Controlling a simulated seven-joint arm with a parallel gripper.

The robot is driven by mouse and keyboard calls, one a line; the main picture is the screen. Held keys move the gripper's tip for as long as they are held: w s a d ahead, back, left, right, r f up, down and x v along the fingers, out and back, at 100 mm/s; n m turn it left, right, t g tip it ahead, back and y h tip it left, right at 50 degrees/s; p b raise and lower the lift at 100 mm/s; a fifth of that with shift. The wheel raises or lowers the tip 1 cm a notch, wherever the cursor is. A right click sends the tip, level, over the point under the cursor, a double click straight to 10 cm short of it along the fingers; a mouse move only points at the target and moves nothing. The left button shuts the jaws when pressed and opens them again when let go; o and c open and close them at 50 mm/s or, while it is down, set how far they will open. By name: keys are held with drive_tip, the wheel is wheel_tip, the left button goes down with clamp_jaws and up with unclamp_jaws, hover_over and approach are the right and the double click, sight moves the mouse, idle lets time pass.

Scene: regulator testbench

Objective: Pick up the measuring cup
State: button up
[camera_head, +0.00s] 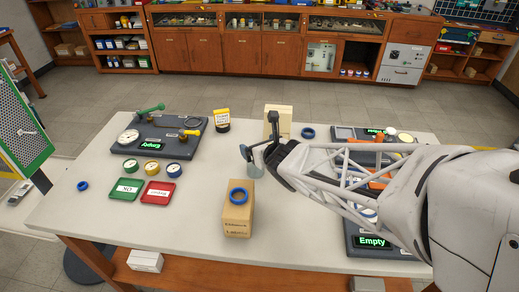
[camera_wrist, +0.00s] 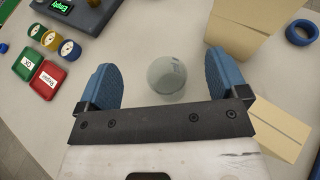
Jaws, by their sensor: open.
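The measuring cup (camera_wrist: 166,76) is a small clear, greyish cup with faint markings. In the wrist view it stands on the table between the two blue finger pads of my gripper (camera_wrist: 165,80), with a gap on both sides. My gripper is open. In the head view my gripper (camera_head: 262,158) is above the middle of the table, and the cup (camera_head: 255,171) shows just below its fingers, partly hidden by them.
A cardboard box (camera_head: 237,218) with a blue ring on top stands in front of the gripper. Green (camera_head: 125,190) and red (camera_head: 158,193) trays and several gauges lie left. The table's front left is mostly clear.

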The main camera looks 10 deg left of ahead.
drive_tip(key=shift+f, duration=1.9)
drive_tip(key=shift+f, duration=0.15)
drive_tip(key=shift+f, duration=0.6)
drive_tip(key=shift+w+a+f, duration=0.25)
drive_tip(key=shift+w+f, duration=0.15)
drive_tip(key=shift+f, duration=0.25)
drive_tip(key=shift+w+a+f, duration=0.25)
drive_tip(key=shift+w+f, duration=0.15)
drive_tip(key=shift+f, duration=0.2)
drive_tip(key=shift+w+a+f, duration=0.15)
drive_tip(key=shift+w+a, duration=0.15)
drive_tip(key=shift+w, duration=0.1)
